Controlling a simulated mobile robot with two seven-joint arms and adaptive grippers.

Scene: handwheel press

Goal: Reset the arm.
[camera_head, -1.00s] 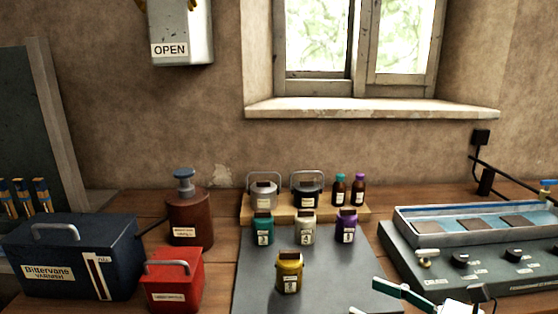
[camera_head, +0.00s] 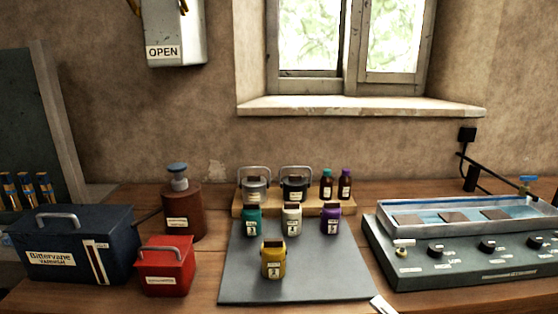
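Neither of my grippers shows clearly in the head view. A small pale piece (camera_head: 382,305) pokes up at the bottom edge, right of the grey mat (camera_head: 330,285); I cannot tell whether it is a loose item or part of my arm. On the mat stand a yellow jar (camera_head: 273,259) in front and a green jar (camera_head: 252,221), a cream jar (camera_head: 292,219) and a purple jar (camera_head: 331,219) behind it, all upright.
A wooden riser (camera_head: 349,209) holds two pots and two small bottles. A blue varnish box (camera_head: 60,245), red box (camera_head: 166,266) and brown pump bottle (camera_head: 182,211) stand at left. A grey control unit (camera_head: 500,260) with a tray stands at right.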

